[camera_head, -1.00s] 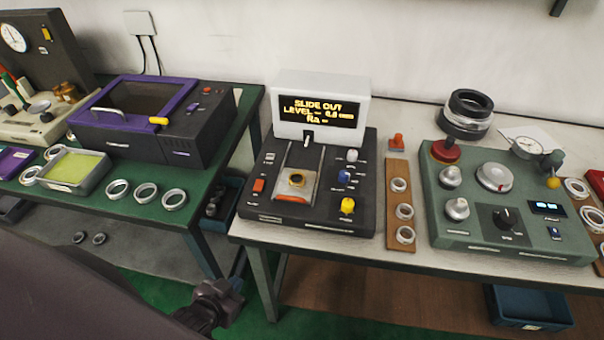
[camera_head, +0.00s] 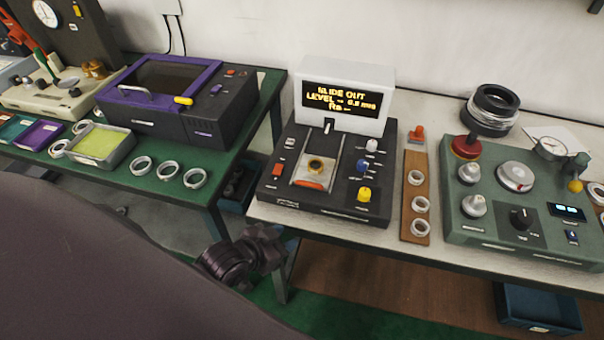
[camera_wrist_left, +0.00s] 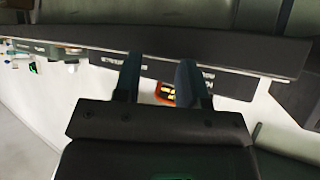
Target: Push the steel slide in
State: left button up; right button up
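The steel slide (camera_head: 332,160) lies in the black tester (camera_head: 272,191) on the white bench, with a dark-centred ring (camera_head: 315,166) on it and an orange-red front edge (camera_head: 311,185). The tester's display (camera_head: 341,100) reads "SLIDE OUT", with level and Ra lines below. My left gripper (camera_head: 262,247) is low in front of the bench, left of and below the tester, apart from the slide. In the left wrist view its two fingers (camera_wrist_left: 160,65) stand apart with nothing held. A small orange patch with yellow marks shows between them; I cannot tell what it is. My right gripper is out of view.
A yellow knob (camera_head: 364,194) and other controls flank the slide. A wooden strip (camera_head: 416,191) with rings lies right of the tester, then a green gauge unit (camera_head: 487,225). A purple-framed box (camera_head: 157,123) stands on the left green bench (camera_head: 222,169). A gap separates the benches.

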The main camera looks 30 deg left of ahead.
pick_arm(q)
jog(key=w+d+r+m+g+h, duration=0.1)
jog(key=w+d+r+m+h, duration=0.2)
jog(key=w+d+r+m, duration=0.15)
notch_tip(320, 180, up, 15)
jog(key=m+g+y+p, duration=0.2)
jog(key=m+g+p, duration=0.1)
jog(key=m+g, duration=0.4)
send_over(303, 182)
jog(key=s+a, duration=0.3)
jog(key=a, duration=0.1)
jog(key=x, duration=1)
jog(key=shift+a+f+b, duration=0.15)
jog(key=shift+b, duration=0.15)
jog(key=shift+w+f, duration=0.15)
jog(key=shift+f, duration=0.2)
jog(key=c, duration=0.6)
jog(key=shift+f, duration=0.1)
grip_shut()
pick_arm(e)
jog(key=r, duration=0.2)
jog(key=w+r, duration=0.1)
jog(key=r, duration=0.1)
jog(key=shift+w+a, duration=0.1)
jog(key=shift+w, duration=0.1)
